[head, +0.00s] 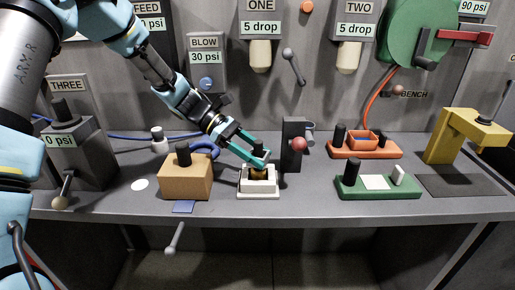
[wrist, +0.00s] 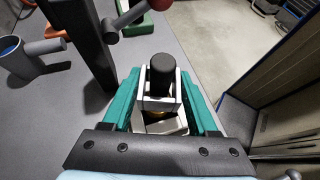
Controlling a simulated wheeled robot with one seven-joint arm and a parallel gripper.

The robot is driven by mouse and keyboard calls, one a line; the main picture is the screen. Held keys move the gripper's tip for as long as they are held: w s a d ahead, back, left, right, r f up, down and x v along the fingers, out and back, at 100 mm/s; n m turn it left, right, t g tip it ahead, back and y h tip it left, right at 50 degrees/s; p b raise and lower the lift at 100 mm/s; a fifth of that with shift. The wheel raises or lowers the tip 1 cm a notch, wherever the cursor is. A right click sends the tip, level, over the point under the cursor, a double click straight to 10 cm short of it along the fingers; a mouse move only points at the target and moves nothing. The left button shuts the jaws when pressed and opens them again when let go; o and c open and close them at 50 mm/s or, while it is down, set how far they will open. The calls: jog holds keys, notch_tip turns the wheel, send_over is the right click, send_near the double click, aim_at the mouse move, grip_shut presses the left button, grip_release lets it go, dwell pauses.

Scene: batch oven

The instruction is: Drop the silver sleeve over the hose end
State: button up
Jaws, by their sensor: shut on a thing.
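My gripper (head: 258,163) reaches down to a small white open-topped holder (head: 260,194) at the front middle of the bench. Its teal fingers are shut on a piece with a black round top (wrist: 162,68), seen between them in the wrist view. A brass-coloured part (wrist: 155,112) shows just below; the fingers hide how these parts join. I cannot tell which part is the hose end.
A tan block (head: 185,182) with a black peg stands left of the holder. A dark post with a red ball lever (head: 299,144) stands close on the right. A green tray (head: 378,192), an orange tray (head: 366,154) and a yellow stand (head: 452,140) are farther right.

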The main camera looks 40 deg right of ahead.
jog(key=shift+f, duration=0.45)
jog(key=shift+f+b, duration=0.35)
jog(key=shift+f, duration=0.25)
dwell(0.4)
jog(key=o, duration=1.4)
jog(key=shift+w, duration=0.1)
jog(key=shift+b+v, duration=1.5)
jog(key=shift+v, duration=3.85)
